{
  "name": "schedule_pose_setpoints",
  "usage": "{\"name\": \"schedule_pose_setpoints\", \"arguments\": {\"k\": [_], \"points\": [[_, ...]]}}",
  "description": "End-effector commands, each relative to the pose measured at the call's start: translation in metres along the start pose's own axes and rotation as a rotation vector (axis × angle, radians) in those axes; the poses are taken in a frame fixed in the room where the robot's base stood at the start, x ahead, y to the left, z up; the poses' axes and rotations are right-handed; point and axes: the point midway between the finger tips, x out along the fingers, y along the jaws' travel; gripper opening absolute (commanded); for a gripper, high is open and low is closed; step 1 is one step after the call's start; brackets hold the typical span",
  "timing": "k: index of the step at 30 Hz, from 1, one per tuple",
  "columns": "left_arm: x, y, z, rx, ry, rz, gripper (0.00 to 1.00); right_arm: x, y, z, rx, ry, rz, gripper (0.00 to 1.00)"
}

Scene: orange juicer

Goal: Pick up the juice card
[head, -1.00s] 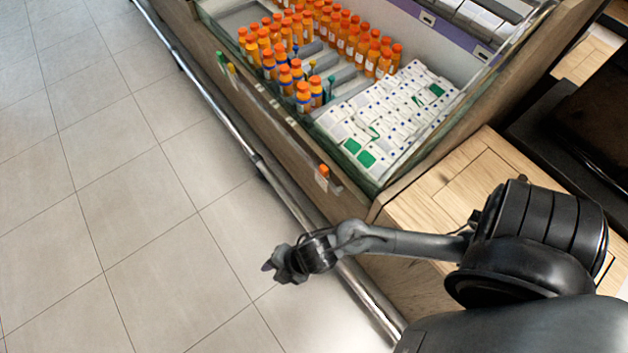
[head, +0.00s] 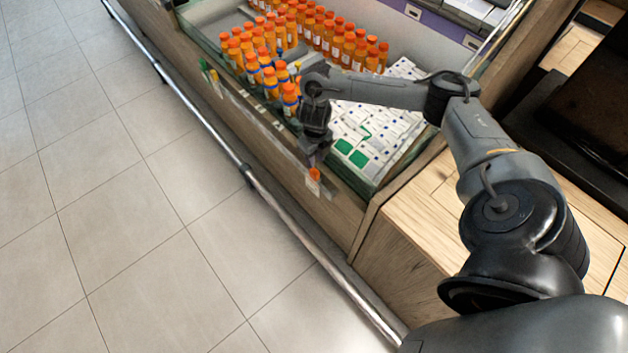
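A small white card with an orange top (head: 313,184), which looks like the juice card, sits on the front rail of the display case near its right end. My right gripper (head: 314,161) points down just above the card. Its fingers are dark and small, and I cannot tell whether they are open or shut, or whether they touch the card. My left gripper is not in view.
The case holds rows of orange juice bottles (head: 351,50) and white cartons with green parts (head: 375,130). Green and yellow pieces (head: 205,66) stand on the rail further left. A metal bumper rail (head: 205,124) runs along the case's foot. The tiled floor (head: 110,190) is clear.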

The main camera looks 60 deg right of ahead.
Motion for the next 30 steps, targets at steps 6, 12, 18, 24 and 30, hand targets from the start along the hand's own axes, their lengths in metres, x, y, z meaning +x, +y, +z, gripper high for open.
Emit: {"name": "schedule_pose_setpoints", "arguments": {"k": [6, 12, 18, 24, 30], "points": [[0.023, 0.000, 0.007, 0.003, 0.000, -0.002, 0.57, 0.031, -0.003, 0.002, 0.005, -0.001, -0.003, 0.32], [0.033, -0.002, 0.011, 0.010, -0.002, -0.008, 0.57, 0.049, -0.004, 0.002, 0.006, -0.003, -0.004, 0.32], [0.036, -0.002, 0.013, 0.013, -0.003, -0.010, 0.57, 0.055, -0.003, 0.003, 0.005, -0.003, -0.003, 0.32], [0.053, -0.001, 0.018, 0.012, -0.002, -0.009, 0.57, 0.079, -0.002, 0.003, 0.004, -0.002, -0.004, 0.32], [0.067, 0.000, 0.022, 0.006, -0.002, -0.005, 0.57, 0.101, -0.001, 0.003, 0.005, -0.003, -0.003, 0.32]]}}
